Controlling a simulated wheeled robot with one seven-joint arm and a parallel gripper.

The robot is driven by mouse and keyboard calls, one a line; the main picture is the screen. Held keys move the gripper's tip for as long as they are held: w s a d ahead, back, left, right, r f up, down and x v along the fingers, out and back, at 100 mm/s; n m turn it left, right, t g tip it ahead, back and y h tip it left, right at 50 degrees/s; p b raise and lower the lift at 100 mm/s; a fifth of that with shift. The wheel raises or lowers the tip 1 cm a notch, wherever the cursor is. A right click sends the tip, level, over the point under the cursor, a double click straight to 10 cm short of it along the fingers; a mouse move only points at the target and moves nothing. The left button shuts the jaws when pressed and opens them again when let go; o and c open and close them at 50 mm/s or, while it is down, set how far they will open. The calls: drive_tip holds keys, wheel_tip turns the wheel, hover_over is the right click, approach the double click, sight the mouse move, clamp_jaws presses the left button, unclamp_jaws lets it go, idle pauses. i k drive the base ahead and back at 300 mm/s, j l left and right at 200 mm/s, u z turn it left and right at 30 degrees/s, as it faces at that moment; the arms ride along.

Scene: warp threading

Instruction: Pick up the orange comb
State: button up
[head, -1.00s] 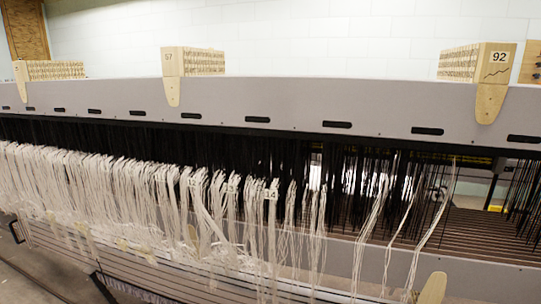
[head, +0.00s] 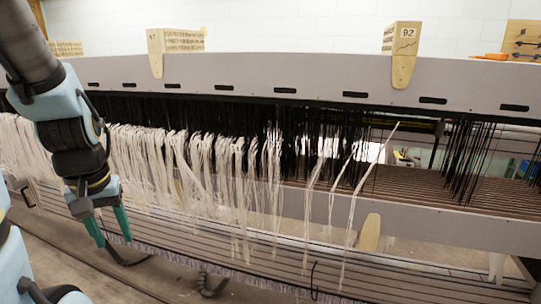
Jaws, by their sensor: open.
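A small orange object (head: 491,56), which looks like the orange comb, lies on top of the loom's grey upper beam (head: 250,74) at the far right of the head view. It is too small to make out any teeth. My gripper (head: 111,240) is at the left of the head view, in front of the hanging white threads. It points down with its two green fingers apart and nothing between them. It is far from the orange object, which lies higher and well to the right.
White thread bundles (head: 150,165) and black heddles (head: 470,150) hang below the beam. Wooden blocks, one marked 92 (head: 402,40), stand on the beam. A wooden board (head: 522,40) stands at the far right. Open floor shows at the lower left.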

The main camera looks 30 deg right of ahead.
sight(494, 56)
drive_tip(key=k+l+z, duration=0.15)
drive_tip(key=l+z, duration=0.15)
drive_tip(key=z, duration=0.15)
drive_tip(key=k+l+z, duration=0.1)
drive_tip(key=l+z, duration=0.2)
drive_tip(key=z, duration=0.15)
drive_tip(key=l+z, duration=0.75)
drive_tip(key=z, duration=0.15)
drive_tip(key=l+z, duration=0.4)
drive_tip(key=i+l+z, duration=0.2)
drive_tip(key=l, duration=0.45)
drive_tip(key=i+l+z, duration=0.2)
drive_tip(key=i+l, duration=0.15)
drive_tip(key=l, duration=0.25)
drive_tip(key=i+l+z, duration=0.2)
drive_tip(key=i+l, duration=0.15)
drive_tip(key=l, duration=0.2)
drive_tip(key=i+l+z, duration=0.2)
drive_tip(key=i+l, duration=0.15)
drive_tip(key=l, duration=0.15)
